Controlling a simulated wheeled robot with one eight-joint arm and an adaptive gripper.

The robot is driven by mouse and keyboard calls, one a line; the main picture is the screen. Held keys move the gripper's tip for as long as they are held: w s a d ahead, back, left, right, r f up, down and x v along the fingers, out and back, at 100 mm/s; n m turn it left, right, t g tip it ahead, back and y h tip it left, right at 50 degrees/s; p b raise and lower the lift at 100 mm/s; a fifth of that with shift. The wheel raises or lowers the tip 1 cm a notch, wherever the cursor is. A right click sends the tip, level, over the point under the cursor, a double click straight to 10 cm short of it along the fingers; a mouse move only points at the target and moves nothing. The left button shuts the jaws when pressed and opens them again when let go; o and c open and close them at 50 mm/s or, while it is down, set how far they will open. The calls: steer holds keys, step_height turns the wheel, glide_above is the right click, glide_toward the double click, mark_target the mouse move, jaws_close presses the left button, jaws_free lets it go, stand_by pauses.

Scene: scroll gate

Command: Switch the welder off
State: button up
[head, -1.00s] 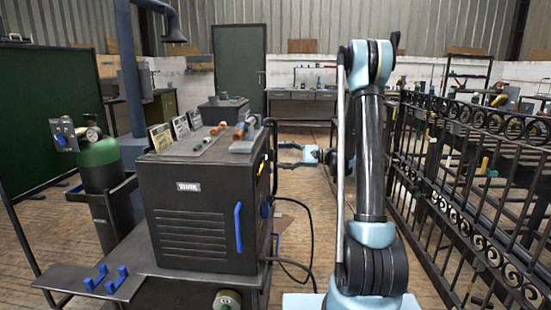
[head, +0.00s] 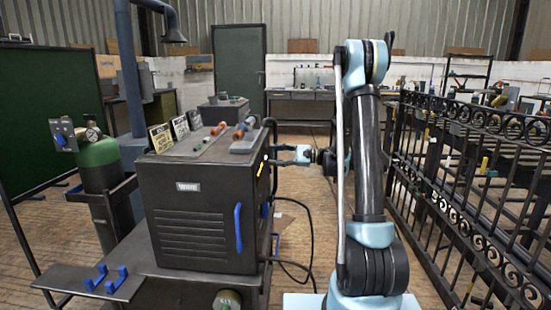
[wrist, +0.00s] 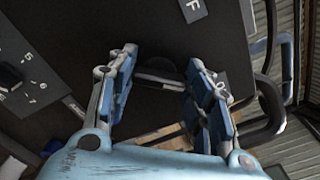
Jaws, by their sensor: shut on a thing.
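The welder (head: 195,215) is a dark box with a vented front and a blue handle, standing on a cart. My gripper (head: 276,155) is at its right side, level with the upper part. In the wrist view, my gripper (wrist: 162,66) has its blue fingers on both sides of a dark, rounded switch (wrist: 159,77) on the welder's dark panel (wrist: 100,35), and is shut on it. The fingers partly hide the switch, so its exact setting is unclear.
A numbered dial with a black knob (wrist: 10,77) is at the left of the wrist view. A green gas cylinder (head: 99,170) stands left of the welder. A black iron gate (head: 470,180) stands to the right. A cable hangs beside the welder.

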steer(key=shift+n, duration=0.3)
steer(key=shift+s+f+n, duration=0.1)
steer(key=shift+f+n, duration=0.05)
steer(key=shift+n, duration=2.4)
steer(key=shift+w+f+n, duration=0.1)
steer(key=shift+f+n, duration=0.1)
steer(key=shift+n, duration=2.3)
steer(key=shift+s+f+n, duration=0.1)
steer(key=shift+f+n, duration=0.05)
steer(key=shift+n, duration=2.4)
steer(key=o, duration=1)
steer(key=shift+o, duration=0.2)
